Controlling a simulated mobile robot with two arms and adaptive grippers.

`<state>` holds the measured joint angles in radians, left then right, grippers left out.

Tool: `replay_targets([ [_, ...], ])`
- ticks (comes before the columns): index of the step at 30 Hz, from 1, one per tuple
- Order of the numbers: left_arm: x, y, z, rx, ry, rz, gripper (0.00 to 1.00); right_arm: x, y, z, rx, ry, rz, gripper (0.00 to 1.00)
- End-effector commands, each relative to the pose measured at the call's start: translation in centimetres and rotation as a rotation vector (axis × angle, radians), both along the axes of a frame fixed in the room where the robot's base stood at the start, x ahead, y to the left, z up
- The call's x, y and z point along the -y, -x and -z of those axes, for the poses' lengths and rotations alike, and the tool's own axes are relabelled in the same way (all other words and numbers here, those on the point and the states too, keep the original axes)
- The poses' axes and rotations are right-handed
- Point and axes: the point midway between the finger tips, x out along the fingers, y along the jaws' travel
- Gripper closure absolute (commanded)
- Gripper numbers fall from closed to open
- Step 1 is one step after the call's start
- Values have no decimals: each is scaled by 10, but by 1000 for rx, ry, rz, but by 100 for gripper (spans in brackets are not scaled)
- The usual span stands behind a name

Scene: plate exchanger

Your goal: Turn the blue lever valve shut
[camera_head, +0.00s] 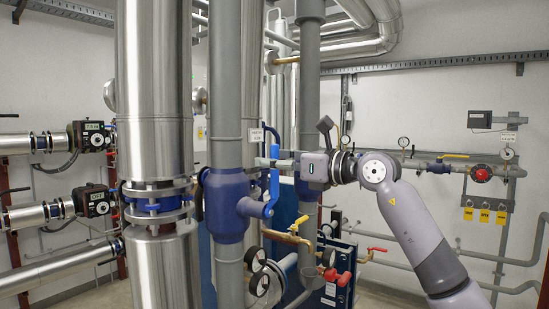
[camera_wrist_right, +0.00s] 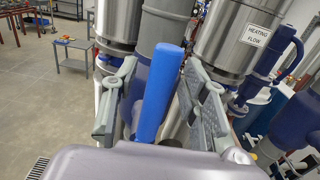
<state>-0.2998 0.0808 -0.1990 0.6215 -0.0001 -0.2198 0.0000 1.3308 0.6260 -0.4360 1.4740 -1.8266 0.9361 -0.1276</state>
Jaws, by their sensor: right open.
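The blue lever (camera_head: 273,188) stands roughly upright beside the blue valve body (camera_head: 226,205) on the thick grey vertical pipe. My right gripper (camera_head: 268,163) comes in from the right at the lever's upper end. In the right wrist view, the blue lever (camera_wrist_right: 159,95) stands between the two grey fingers of my right gripper (camera_wrist_right: 158,102). The fingers are spread, with a visible gap on both sides of the lever. Part of the lever's lower end is hidden by the gripper housing in that view. My left gripper is not in view.
Shiny insulated pipes (camera_head: 155,90) and grey pipes stand close around the valve.

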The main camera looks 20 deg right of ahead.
Motion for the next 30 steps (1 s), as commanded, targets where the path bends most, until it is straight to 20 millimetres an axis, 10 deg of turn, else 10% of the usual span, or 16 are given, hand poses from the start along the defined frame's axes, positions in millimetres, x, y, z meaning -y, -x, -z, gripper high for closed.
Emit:
replay_targets([
  [30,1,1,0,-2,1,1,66,0,0,0,-1,0,0,100],
])
